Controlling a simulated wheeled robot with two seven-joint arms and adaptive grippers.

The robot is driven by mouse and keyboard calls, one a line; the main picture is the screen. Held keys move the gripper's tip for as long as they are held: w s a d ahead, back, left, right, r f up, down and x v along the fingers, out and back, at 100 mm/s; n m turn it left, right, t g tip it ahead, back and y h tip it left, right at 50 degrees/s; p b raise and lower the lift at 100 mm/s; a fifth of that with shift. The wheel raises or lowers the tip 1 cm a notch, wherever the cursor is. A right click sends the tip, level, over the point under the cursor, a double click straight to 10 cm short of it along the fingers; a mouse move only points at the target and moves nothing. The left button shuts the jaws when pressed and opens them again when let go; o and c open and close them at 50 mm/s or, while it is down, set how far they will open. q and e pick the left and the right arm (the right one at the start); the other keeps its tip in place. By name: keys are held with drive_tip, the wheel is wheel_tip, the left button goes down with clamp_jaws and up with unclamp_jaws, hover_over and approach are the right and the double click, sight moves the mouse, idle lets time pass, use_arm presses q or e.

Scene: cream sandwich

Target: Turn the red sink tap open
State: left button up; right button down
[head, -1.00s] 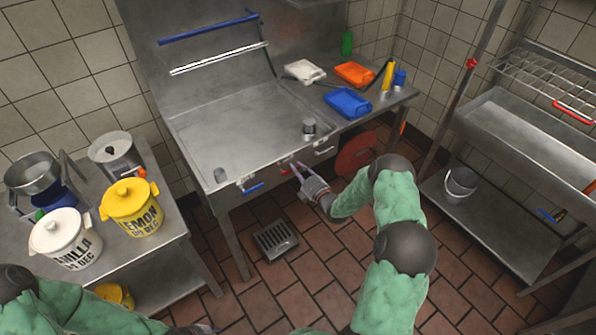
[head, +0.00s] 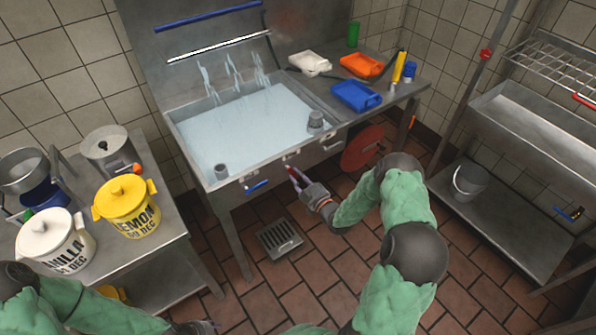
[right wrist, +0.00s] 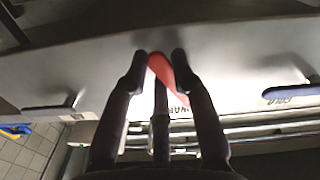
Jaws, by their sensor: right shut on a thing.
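The sink (head: 190,147) has water (head: 235,125) in its basin, and several streams fall from its back wall. The red tap handle (right wrist: 162,70) is on the sink's front panel; in the right wrist view it slants between my fingers. My right gripper (right wrist: 159,58) is shut on the red handle, with a dark fingertip on each side. In the head view my right gripper (head: 293,174) reaches the front panel from below right, and the handle is mostly hidden. Only a small dark part of my left gripper (head: 205,326) shows at the bottom edge.
A blue tap handle (head: 256,187) is left of the red one, and a grey handle (head: 332,147) is right. A round red disc (head: 362,148) is under the counter. Yellow (head: 125,205) and white (head: 55,240) tubs stand on the left table.

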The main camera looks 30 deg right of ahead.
drive_tip(key=shift+s+a+f+m+b, duration=0.1)
drive_tip(key=shift+a+f+m+b, duration=0.1)
drive_tip(key=shift+a+m, duration=0.45)
drive_tip(key=shift+a+f+m+b, duration=0.1)
drive_tip(key=shift+a+f+m, duration=0.1)
drive_tip(key=shift+m, duration=0.8)
drive_tip(key=shift+s+a+f+m+b, duration=0.1)
drive_tip(key=shift+a+f+m, duration=0.1)
drive_tip(key=shift+a+m, duration=0.45)
drive_tip(key=shift+d, duration=0.15)
drive_tip(key=c, duration=1)
unclamp_jaws()
drive_tip(key=shift+w+r, duration=0.1)
drive_tip(key=shift+d, duration=0.1)
drive_tip(key=s, duration=0.8)
drive_tip(key=s+d, duration=0.1)
drive_tip(key=s, duration=0.3)
